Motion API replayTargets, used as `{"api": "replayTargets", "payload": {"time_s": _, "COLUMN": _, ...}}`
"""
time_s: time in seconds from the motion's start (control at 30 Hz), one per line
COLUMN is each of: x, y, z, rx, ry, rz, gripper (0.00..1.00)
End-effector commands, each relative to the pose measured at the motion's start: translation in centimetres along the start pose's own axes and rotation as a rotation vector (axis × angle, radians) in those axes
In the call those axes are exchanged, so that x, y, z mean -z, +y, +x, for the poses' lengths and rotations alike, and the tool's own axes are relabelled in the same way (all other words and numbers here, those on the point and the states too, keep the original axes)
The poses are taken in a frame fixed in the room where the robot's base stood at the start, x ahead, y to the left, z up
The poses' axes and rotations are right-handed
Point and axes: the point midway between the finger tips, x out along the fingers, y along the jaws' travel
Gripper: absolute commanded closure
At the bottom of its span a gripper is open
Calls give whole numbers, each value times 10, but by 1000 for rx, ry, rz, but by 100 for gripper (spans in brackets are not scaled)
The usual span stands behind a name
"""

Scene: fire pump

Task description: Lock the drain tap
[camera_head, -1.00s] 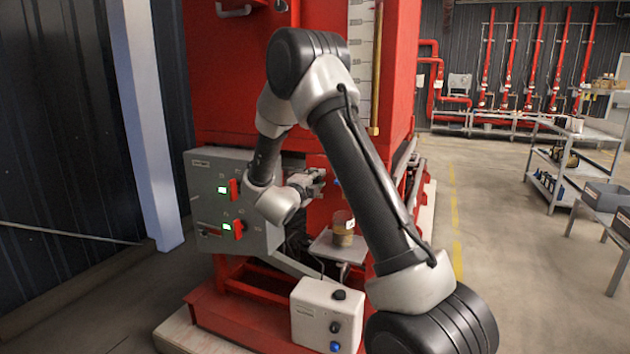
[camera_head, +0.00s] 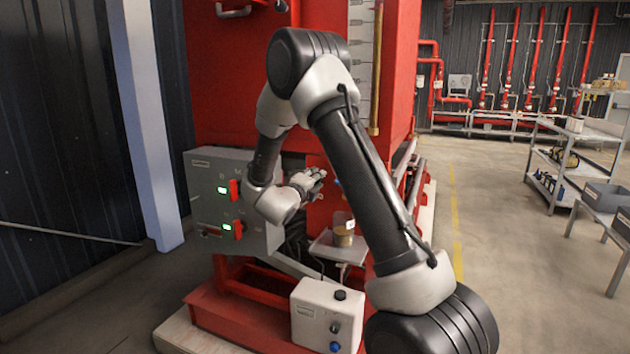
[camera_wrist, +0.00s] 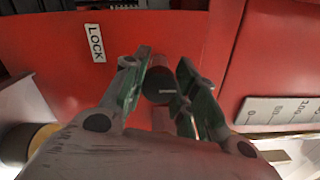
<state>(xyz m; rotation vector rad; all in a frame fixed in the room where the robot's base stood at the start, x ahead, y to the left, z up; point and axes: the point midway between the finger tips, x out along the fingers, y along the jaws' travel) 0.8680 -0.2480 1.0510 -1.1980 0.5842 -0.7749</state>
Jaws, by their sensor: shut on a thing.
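My gripper (camera_wrist: 165,88) is at the front of the red tank in the wrist view, its green-lined fingers closed around the drain tap. The tap (camera_wrist: 157,86) shows as a dark round end between the fingers; the rest of it is hidden. A white LOCK label (camera_wrist: 95,42) is on the red panel up and left of the fingers. In the head view my gripper (camera_head: 320,178) is small against the red tank (camera_head: 290,90), and the tap cannot be made out there.
A grey control box (camera_head: 225,200) with red switches stands left of my gripper. A small jar (camera_head: 343,230) sits on a metal shelf (camera_head: 325,250) below. A white box (camera_head: 325,315) with knobs is lower in front. Open floor lies to the right.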

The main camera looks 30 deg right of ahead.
Motion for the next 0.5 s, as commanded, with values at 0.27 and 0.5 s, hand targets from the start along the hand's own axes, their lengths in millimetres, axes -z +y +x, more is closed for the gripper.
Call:
{"api": "replayTargets", "payload": {"time_s": 0.27, "x": 1, "y": 1, "z": 0, "rx": -2, "ry": 1, "rz": -1, "gripper": 49}}
{"api": "replayTargets", "payload": {"time_s": 0.5, "x": 0, "y": 1, "z": -1, "rx": -1, "ry": 0, "rz": -1, "gripper": 49}}
